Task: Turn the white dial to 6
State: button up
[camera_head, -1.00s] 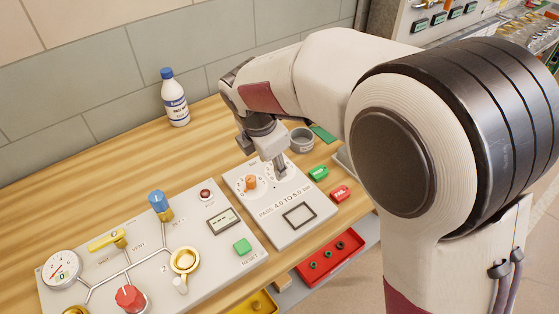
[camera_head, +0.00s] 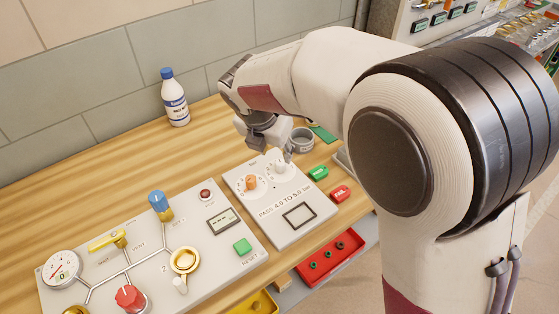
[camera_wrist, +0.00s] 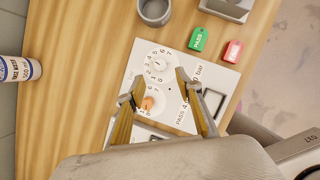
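The white dial (camera_head: 281,166) is at the top right of a light panel (camera_head: 301,238) on the wooden bench. In the wrist view the white dial (camera_wrist: 158,66) shows whole, inside a ring of printed numbers; I cannot read for sure which number its knob points to. The orange dial (camera_head: 250,183) is beside it, and also shows in the wrist view (camera_wrist: 148,103). My gripper (camera_wrist: 153,87) is open and empty, its two fingers spread above the panel. In the head view my gripper (camera_head: 283,151) is just above the white dial, apart from it.
A grey cup (camera_head: 302,140) stands behind the panel. Green (camera_head: 318,173) and red (camera_head: 340,193) tags lie to its right. A larger panel with a gauge (camera_head: 62,268), valves and a blue knob (camera_head: 158,203) is at left. A white bottle (camera_head: 174,98) stands near the wall.

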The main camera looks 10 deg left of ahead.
aim_at(280, 163)
jog(key=shift+x, duration=3.85)
grip_shut()
